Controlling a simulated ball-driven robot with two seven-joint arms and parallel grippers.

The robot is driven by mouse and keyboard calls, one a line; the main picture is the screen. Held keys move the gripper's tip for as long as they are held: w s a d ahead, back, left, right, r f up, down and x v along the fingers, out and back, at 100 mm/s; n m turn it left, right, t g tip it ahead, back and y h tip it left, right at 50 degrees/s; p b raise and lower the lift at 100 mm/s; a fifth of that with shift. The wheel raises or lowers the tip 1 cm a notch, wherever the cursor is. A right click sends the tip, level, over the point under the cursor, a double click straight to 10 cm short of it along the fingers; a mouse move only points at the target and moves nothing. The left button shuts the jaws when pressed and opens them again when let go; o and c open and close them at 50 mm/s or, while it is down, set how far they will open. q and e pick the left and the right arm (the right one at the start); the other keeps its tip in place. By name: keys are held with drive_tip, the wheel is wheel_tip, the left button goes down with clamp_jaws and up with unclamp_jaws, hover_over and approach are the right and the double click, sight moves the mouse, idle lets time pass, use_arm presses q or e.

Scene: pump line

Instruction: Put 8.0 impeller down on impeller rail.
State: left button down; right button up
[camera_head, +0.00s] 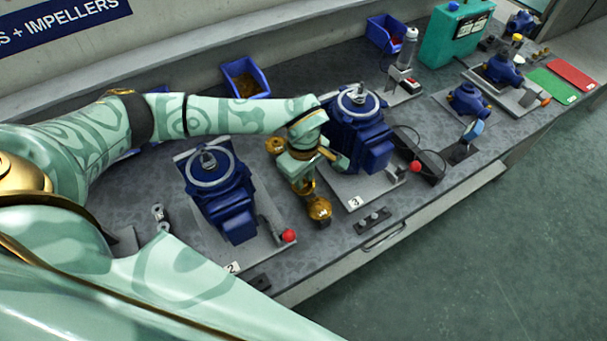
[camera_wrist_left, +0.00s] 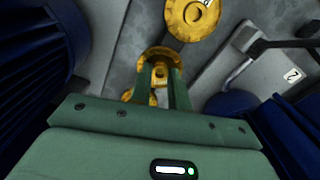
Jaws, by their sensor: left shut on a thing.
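My left gripper (camera_head: 306,178) is over the narrow strip between two blue pumps, pointing down. It is shut on a brass impeller (camera_head: 308,188), which also shows between the green fingers in the left wrist view (camera_wrist_left: 158,66); its size mark is not legible. The impeller rail (camera_wrist_left: 170,42) shows only as a dark strip, mostly hidden. A second brass impeller (camera_head: 320,210) sits at its front end and looks large in the left wrist view (camera_wrist_left: 196,16). Another brass impeller (camera_head: 275,146) is behind the gripper. I cannot tell whether the held impeller touches the rail. My right gripper is not in view.
Blue pump 2 (camera_head: 218,190) stands close on the left and blue pump 3 (camera_head: 362,135) close on the right, each with a red-knobbed lever at its front. A blue bin (camera_head: 245,78) is behind. The bench's front edge is near.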

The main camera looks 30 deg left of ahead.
use_arm(q)
drive_tip(key=shift+f, duration=0.15)
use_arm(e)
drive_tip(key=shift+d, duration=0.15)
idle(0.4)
use_arm(q)
drive_tip(key=c, duration=1.2)
unclamp_jaws()
drive_tip(key=shift+c, duration=0.2)
wheel_tip(320, 180, up, 9)
drive_tip(key=p, duration=0.7)
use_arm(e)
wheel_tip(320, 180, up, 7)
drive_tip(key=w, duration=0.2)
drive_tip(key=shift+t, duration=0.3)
